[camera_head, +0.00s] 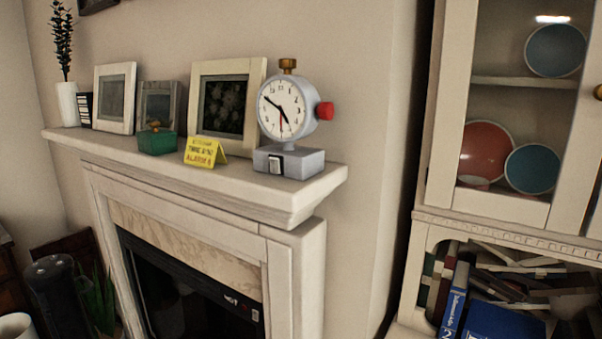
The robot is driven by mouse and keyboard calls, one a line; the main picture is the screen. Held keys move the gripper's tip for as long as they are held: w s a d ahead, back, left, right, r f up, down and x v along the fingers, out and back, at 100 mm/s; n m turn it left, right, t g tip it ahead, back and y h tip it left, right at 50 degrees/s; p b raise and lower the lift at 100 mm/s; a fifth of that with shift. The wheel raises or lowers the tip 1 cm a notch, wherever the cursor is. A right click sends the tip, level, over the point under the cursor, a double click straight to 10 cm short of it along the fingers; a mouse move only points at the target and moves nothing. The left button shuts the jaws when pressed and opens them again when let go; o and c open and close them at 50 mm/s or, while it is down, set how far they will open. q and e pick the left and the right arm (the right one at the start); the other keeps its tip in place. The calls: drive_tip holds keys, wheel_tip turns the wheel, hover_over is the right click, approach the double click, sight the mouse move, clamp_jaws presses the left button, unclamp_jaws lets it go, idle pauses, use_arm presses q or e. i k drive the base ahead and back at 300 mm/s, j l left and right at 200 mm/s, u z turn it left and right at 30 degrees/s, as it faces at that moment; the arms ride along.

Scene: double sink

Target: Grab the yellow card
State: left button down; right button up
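The yellow card (203,152) is a small folded tent card with dark and red lettering. It stands on the white mantel shelf (245,187) above the fireplace, near the front edge. A green box (157,140) with a brass-coloured knob is to its left. A grey clock (287,112) with a red side knob and a brass top knob stands to its right on a grey base. Neither of my grippers shows in the head view.
Picture frames (225,100) and a white vase (68,103) stand along the mantel behind the card. A cabinet (512,212) with plates and books is at the right. The fireplace opening (185,295) lies below the shelf.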

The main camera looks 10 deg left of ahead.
sight(201, 152)
drive_tip(key=z, duration=0.25)
drive_tip(key=j+z, duration=0.4)
drive_tip(key=j, duration=0.15)
drive_tip(key=j+z, duration=0.4)
drive_tip(key=j, duration=0.15)
